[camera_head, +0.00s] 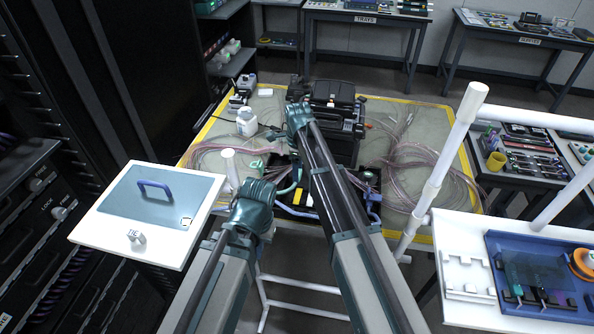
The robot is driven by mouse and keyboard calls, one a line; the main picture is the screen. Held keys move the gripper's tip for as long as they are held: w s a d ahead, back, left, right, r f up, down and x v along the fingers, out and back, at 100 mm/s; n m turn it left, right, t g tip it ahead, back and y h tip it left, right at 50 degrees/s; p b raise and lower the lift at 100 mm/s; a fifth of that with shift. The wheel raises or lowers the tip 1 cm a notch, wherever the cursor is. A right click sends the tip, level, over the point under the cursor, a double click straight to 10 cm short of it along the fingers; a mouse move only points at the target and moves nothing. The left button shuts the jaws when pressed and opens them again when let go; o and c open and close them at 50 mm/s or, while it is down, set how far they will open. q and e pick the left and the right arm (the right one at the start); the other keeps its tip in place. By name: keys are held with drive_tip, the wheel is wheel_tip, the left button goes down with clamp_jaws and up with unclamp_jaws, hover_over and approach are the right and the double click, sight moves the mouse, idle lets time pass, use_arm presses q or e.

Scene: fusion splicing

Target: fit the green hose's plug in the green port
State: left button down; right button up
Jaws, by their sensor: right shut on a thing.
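A short green hose (294,184) curves down beside my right forearm, over a dark open tray (310,200) at the table's front. Its plug and the green port cannot be made out. My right gripper (296,88) reaches far over the table to the left side of a black case-like machine (345,118). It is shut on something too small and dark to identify. My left gripper (272,162) is low at the table's front edge, left of the green hose. Its fingers are mostly hidden by its own wrist.
Bundles of pale pink fibre (415,175) lie on the yellow-edged table. A white bottle (246,122) stands at its left. White posts (452,150) rise at the right.

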drive_tip(key=shift+f+b, duration=1.95)
drive_tip(key=shift+r, duration=0.1)
drive_tip(key=shift+w, duration=0.1)
drive_tip(key=shift+w+a, duration=2.05)
drive_tip(key=shift+a, duration=0.2)
drive_tip(key=shift+w+a, duration=2)
drive_tip(key=shift+a, duration=0.25)
drive_tip(key=shift+f, duration=0.3)
drive_tip(key=shift+f+b, duration=1.85)
drive_tip(key=shift+b, duration=0.15)
drive_tip(key=shift+f, duration=0.2)
